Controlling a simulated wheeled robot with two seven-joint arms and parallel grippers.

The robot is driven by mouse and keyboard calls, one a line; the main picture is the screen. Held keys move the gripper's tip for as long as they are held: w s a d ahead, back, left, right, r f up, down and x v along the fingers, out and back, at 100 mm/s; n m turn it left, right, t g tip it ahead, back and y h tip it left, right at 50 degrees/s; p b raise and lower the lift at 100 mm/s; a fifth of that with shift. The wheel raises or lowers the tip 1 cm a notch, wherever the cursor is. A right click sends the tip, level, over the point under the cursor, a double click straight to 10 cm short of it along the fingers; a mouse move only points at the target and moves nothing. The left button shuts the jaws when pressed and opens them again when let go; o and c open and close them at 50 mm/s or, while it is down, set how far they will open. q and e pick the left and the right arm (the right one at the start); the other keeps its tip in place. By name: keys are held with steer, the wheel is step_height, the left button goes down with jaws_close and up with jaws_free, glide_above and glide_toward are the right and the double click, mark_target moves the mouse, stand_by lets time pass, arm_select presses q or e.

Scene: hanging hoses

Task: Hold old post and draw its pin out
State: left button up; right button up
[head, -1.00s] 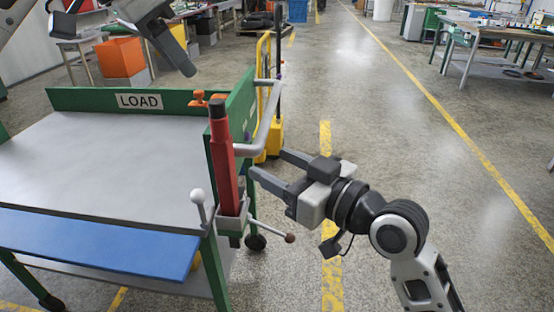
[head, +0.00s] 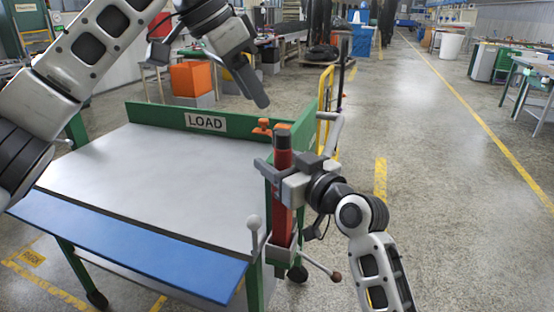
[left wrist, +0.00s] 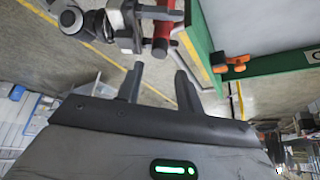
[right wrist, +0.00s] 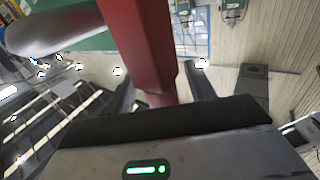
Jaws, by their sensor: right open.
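The red post (head: 283,205) with a dark top stands upright at the near right corner of the LOAD cart. A rod with a brown ball end (head: 336,276) sticks out right at its foot, and a white-knobbed lever (head: 254,222) stands left of it; I cannot tell which is the pin. My right gripper (head: 280,167) is open around the post's upper part; the right wrist view shows the post (right wrist: 145,50) between its fingers. My left gripper (head: 260,98) is open and empty, above the cart's far edge; the left wrist view shows its fingers apart (left wrist: 158,78).
An orange clamp-like piece (head: 262,127) sits on the green rail beside the post. A grey bent handle (head: 333,130) and a yellow frame (head: 325,95) lie behind it. The cart's grey top (head: 150,175) is bare. Open floor lies to the right.

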steer(key=shift+w+a, duration=0.3)
steer(key=shift+w, duration=0.1)
